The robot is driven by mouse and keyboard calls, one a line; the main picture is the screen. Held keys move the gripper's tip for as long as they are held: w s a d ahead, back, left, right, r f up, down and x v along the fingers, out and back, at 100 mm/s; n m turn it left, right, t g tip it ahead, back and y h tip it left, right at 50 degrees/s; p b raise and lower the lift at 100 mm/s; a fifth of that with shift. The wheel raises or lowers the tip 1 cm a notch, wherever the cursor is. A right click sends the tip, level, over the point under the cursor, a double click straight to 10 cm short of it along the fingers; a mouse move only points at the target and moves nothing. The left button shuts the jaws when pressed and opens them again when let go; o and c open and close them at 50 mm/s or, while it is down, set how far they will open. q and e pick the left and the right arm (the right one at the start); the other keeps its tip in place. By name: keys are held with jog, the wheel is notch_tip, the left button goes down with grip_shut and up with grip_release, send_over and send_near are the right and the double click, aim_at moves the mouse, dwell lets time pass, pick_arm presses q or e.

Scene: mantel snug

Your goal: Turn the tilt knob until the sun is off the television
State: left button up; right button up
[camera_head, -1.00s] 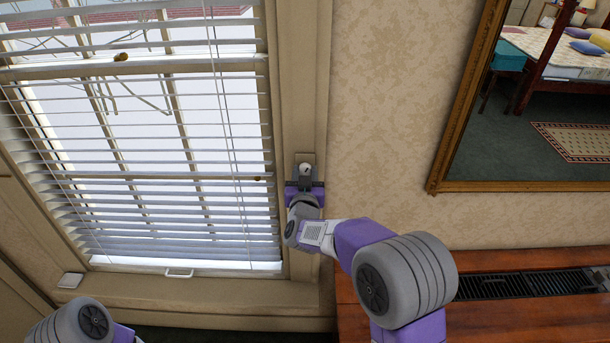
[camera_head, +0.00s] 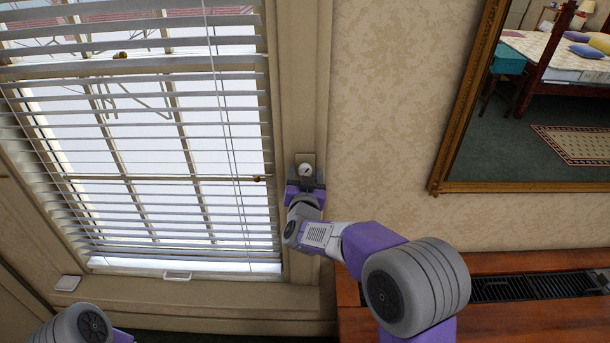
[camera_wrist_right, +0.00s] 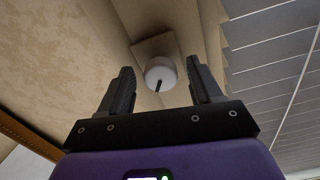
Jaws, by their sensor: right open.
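The tilt knob (camera_head: 306,170) is a small white round knob with a dark pointer mark, on a plate on the window frame. In the right wrist view the knob (camera_wrist_right: 160,74) sits beyond and between the fingertips, its dark mark pointing down and slightly left. My right gripper (camera_head: 305,178) is open just below the knob; in the wrist view its jaws (camera_wrist_right: 158,82) stand apart with a gap on both sides of the knob. The blind (camera_head: 150,130) has tilted slats with bright gaps between them. My left gripper is out of view. The television is not in view.
A gold-framed mirror (camera_head: 450,140) hangs on the wall to the right and reflects a bed and a rug. A wooden surface with a black grille (camera_head: 530,287) lies below it. The window sill (camera_head: 200,298) runs under the blind.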

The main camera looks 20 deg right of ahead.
jog(key=v, duration=0.7)
jog(key=shift+s, duration=0.2)
